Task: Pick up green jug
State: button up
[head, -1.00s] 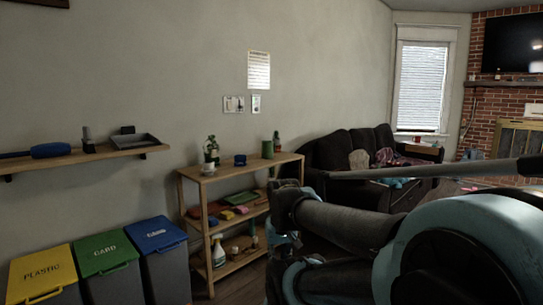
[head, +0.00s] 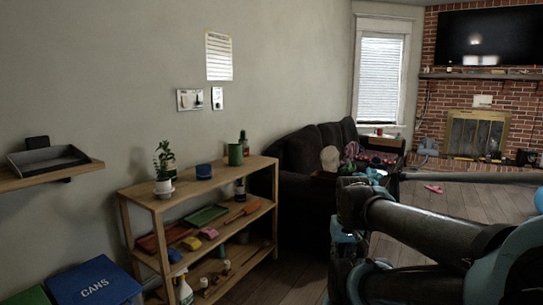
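The green jug (head: 235,154) stands upright on the top shelf of the wooden shelf unit, toward its right end. My arm reaches in from the lower right, well to the right of the shelf unit and apart from the jug. The gripper's fingers cannot be made out at the arm's end, so whether it is open or shut does not show.
A blue bin (head: 95,283) stands at lower left. A dark sofa (head: 298,155) is behind the unit's right end. Floor (head: 300,272) shows between unit and arm.

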aim_at(235, 152)
jog(key=u, duration=0.15)
jog(key=i, duration=1.45)
jog(key=u, duration=0.6)
